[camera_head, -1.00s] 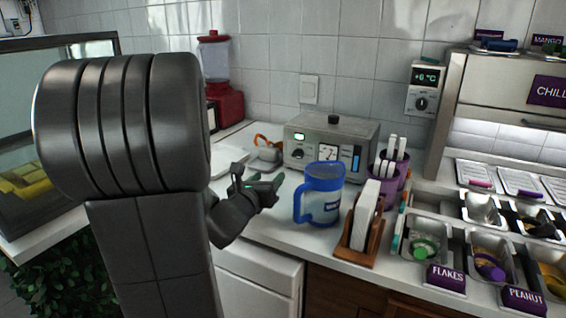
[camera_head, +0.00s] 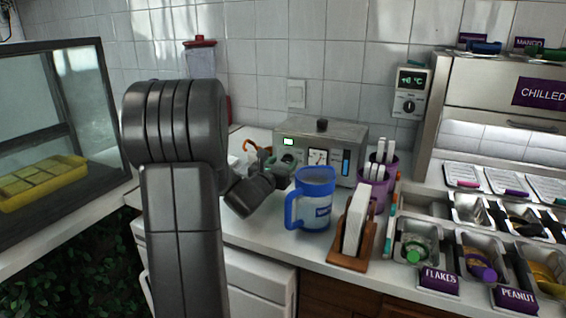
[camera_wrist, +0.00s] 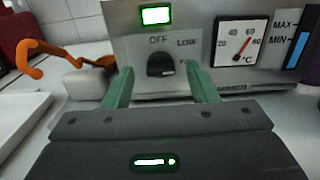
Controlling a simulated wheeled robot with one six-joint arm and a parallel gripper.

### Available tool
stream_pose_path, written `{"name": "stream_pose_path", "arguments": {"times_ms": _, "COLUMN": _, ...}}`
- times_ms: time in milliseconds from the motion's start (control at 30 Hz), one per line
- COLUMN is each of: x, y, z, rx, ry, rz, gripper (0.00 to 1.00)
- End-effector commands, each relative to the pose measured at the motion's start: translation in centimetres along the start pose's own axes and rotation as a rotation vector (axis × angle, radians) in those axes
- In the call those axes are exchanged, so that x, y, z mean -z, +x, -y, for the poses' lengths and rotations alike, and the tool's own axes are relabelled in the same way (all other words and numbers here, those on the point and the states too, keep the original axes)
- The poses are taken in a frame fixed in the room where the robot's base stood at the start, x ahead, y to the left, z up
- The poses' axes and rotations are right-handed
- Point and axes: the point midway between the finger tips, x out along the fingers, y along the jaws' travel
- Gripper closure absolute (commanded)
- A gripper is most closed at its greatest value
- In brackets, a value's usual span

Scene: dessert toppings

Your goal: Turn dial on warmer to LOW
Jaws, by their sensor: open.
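The warmer (camera_head: 345,136) is a grey metal box at the back of the counter. Its black dial (camera_wrist: 161,64) shows in the wrist view, below a lit green indicator. OFF is printed above the dial and LOW to its upper right; a further label at the right is partly hidden by a finger. I cannot tell clearly where the dial points. The gauge (camera_wrist: 240,46) is right of the dial. My gripper (camera_wrist: 160,80) is open, its green fingers on either side of the dial, close to the front panel. In the head view my gripper (camera_head: 283,165) partly covers the warmer's left front.
A blue jug (camera_head: 314,200) stands just right of my gripper. A wooden holder with white cards (camera_head: 356,225) and a purple cup (camera_head: 377,185) are further right. An orange hooked item (camera_wrist: 60,55) lies left of the warmer. A glass case (camera_head: 50,130) is at far left.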

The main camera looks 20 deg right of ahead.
Motion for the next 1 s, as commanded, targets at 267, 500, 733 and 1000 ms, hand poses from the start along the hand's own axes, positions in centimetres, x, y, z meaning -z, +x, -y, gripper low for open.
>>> {"name": "stream_pose_path", "arguments": {"times_ms": 267, "x": 0.04, "y": 1.08, "z": 0.02, "rx": 0.000, "ry": 0.000, "rz": -0.001, "gripper": 0.47}}
{"name": "stream_pose_path", "arguments": {"times_ms": 500, "x": 0.04, "y": 1.05, "z": 0.01, "rx": 0.000, "ry": 0.000, "rz": -0.001, "gripper": 0.63}}
{"name": "stream_pose_path", "arguments": {"times_ms": 733, "x": 0.04, "y": 1.04, "z": 0.00, "rx": -0.001, "ry": 0.000, "rz": -0.001, "gripper": 0.92}}
{"name": "stream_pose_path", "arguments": {"times_ms": 1000, "x": 0.18, "y": 1.04, "z": -0.02, "rx": 0.000, "ry": -0.049, "rz": 0.000, "gripper": 0.92}}
